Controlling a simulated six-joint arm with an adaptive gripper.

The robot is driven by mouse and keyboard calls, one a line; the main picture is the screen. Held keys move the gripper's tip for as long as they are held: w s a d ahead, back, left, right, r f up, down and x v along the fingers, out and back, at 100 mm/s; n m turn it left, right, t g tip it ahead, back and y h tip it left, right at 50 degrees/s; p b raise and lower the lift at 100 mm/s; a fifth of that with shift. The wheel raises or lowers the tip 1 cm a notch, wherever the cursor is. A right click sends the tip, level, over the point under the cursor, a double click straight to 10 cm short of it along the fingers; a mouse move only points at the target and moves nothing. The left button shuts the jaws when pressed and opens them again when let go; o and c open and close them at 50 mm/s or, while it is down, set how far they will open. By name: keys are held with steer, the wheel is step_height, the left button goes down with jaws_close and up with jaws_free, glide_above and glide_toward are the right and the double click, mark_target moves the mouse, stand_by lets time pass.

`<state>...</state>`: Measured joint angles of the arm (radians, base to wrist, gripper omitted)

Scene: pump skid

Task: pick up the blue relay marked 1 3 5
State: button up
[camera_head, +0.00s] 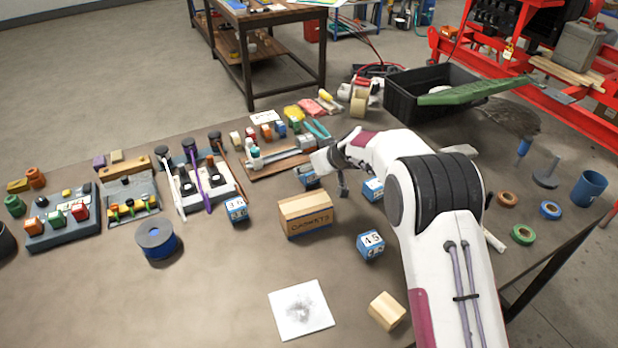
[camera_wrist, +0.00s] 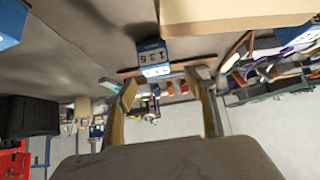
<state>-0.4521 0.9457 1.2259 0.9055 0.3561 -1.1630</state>
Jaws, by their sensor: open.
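A blue relay (camera_wrist: 152,56) with a white label that seems to read 1 3 5 shows in the wrist view, just beyond my fingertips and toward the left finger. In the head view a blue relay (camera_head: 307,179) sits beside my gripper, partly hidden by it, with its marking unreadable. My gripper (camera_head: 328,175) is low over the table behind the cardboard box. In the wrist view my gripper (camera_wrist: 161,80) has its two fingers wide apart with nothing held between them.
A cardboard box (camera_head: 305,216) stands in front of my gripper. Other blue relays stand at left (camera_head: 236,209), right (camera_head: 373,189) and front right (camera_head: 370,246); the front one reads 4 5. A wooden tray (camera_head: 262,172) with tools lies behind. The front left table is clear.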

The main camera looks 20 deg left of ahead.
mark_target(309, 180)
steer(key=shift+w+a+f, duration=0.1)
steer(key=shift+f, duration=0.1)
stand_by(0.3)
steer(key=shift+w+a+f, duration=0.2)
steer(key=shift+w+f, duration=0.15)
steer(key=shift+f, duration=0.3)
steer(key=shift+w+a+f, duration=0.2)
steer(key=shift+w+f, duration=0.15)
steer(key=shift+f, duration=0.3)
steer(key=shift+x, duration=1)
steer(key=shift+c, duration=0.4)
steer(key=c, duration=1.2)
